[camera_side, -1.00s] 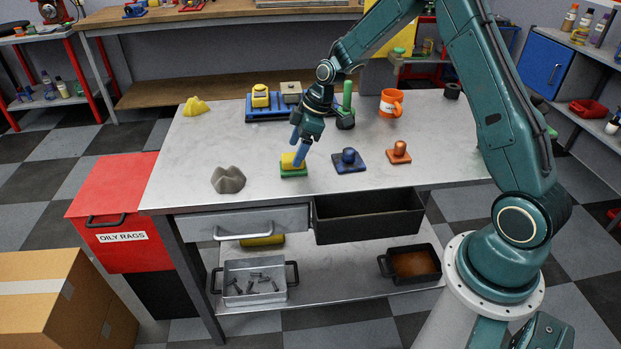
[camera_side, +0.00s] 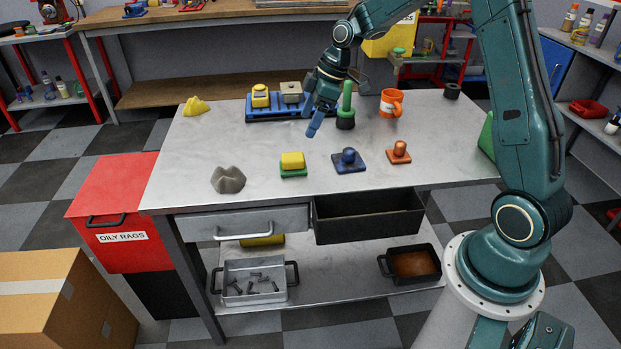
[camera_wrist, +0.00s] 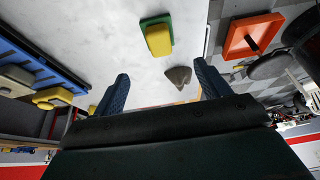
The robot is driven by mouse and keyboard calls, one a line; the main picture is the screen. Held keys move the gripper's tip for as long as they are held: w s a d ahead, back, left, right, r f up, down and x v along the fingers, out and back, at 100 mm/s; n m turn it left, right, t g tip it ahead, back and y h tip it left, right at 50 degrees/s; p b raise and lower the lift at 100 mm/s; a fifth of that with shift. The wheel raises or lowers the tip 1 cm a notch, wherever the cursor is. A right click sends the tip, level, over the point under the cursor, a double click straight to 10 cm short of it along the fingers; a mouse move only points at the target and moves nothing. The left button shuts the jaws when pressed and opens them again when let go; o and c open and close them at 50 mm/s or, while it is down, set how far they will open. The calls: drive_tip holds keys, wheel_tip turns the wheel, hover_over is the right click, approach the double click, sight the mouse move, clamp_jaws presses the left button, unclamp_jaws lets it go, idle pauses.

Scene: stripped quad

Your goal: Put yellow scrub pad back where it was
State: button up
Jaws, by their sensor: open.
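The yellow scrub pad (camera_side: 293,160), as I take it, is a yellow block on a flat green base. It sits on the bench top near the front edge, left of a blue knobbed plate (camera_side: 348,160). In the wrist view the yellow block (camera_wrist: 158,40) shows at top centre, apart from my fingers. My gripper (camera_side: 316,126) is open and empty, above the bench behind and right of the pad. Its fingers (camera_wrist: 162,87) are spread in the wrist view, with nothing between them.
A blue tray (camera_side: 262,116) with a yellow and a grey piece is at the back, partly behind my gripper. A green upright handle (camera_side: 347,98) and orange mug (camera_side: 391,103) stand right. A grey lump (camera_side: 228,180), yellow lump (camera_side: 195,106) and orange knobbed plate (camera_side: 398,153) are around.

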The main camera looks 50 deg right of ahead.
idle(0.3)
drive_tip(key=s+a+r+m+h, duration=0.1)
drive_tip(key=s+a+r+m, duration=0.1)
drive_tip(key=s+a+r, duration=0.5)
drive_tip(key=s+a+r+m+t+h, duration=0.1)
drive_tip(key=s+r+m, duration=0.2)
drive_tip(key=s, duration=0.8)
drive_tip(key=s+a+r+m+t+h, duration=0.1)
drive_tip(key=s+r+m, duration=0.2)
drive_tip(key=s, duration=0.8)
drive_tip(key=shift+s+a+r+m, duration=0.25)
drive_tip(key=shift+s+r+m, duration=0.15)
drive_tip(key=shift+m, duration=0.1)
drive_tip(key=shift+w, duration=0.1)
drive_tip(key=shift+c, duration=0.2)
